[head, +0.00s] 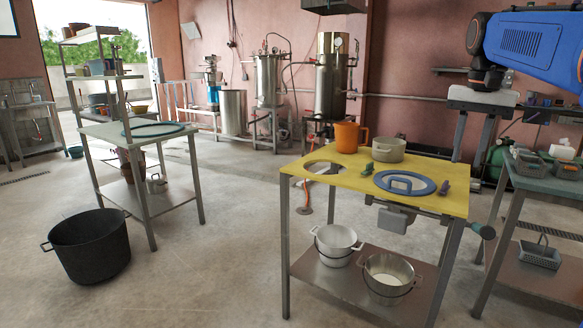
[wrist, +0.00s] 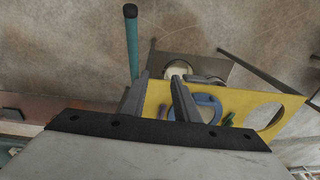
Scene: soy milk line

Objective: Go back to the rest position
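My blue arm (head: 530,45) reaches in at the upper right of the head view, above and behind the right end of the yellow-topped table (head: 330,178). The yellow table top (wrist: 238,98) lies below the fingers. The blue ring-shaped lid (wrist: 207,108) shows just right of the right finger, partly hidden by it. The lid also lies on the table in the head view (head: 383,183).
An orange jug (head: 346,137) and a beige pot (head: 388,150) stand on the yellow table, with two pots (head: 336,240) on its lower shelf. A green bench (head: 545,178) with baskets stands at right. A black pot (head: 89,246) sits on the floor at left. The middle floor is clear.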

